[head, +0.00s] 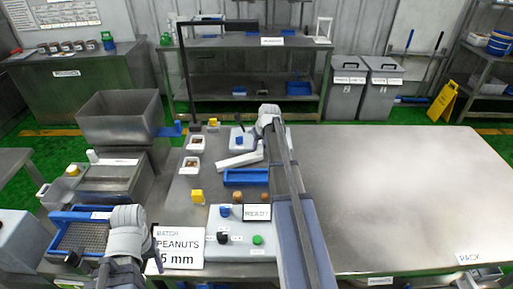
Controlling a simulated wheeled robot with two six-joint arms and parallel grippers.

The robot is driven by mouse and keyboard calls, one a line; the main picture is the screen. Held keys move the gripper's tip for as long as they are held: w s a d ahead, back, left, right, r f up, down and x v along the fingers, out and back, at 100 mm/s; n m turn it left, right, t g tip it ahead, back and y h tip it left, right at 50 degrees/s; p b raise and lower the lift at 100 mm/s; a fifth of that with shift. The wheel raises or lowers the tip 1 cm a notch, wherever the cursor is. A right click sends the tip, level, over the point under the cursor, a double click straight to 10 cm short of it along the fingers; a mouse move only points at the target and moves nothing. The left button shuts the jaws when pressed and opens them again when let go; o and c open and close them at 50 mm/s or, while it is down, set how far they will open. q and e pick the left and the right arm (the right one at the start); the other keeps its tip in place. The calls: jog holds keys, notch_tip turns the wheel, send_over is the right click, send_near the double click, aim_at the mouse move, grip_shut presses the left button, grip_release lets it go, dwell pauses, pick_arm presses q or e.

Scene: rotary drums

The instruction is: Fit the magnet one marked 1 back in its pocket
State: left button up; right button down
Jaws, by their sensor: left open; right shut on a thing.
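My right arm reaches up the middle of the head view and bends to the left at its far end. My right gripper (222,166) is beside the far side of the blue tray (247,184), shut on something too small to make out. I cannot pick out the magnet marked 1 or its pocket for certain; any mark is unreadable at this size. A white unit with a blue knob (239,141) stands just beyond the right gripper. My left gripper (74,261) is low at the left, near the blue-rimmed mesh tray (72,236), and is open.
A white panel (233,246) with black and green knobs and a READY sign (257,212) lies near the front. A PEANUTS card (179,246) stands left of it. The table's right side (410,190) is clear.

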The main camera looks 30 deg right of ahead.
notch_tip(320, 180, up, 10)
jog(key=p, duration=0.9)
jog(key=shift+f, duration=0.2)
notch_tip(320, 180, down, 2)
jog(key=shift+f+b, duration=0.1)
jog(key=shift+b, duration=1)
pick_arm(q)
notch_tip(320, 180, up, 8)
jog(key=shift+f, duration=0.2)
jog(key=shift+c, duration=0.3)
jog(key=shift+c, duration=1)
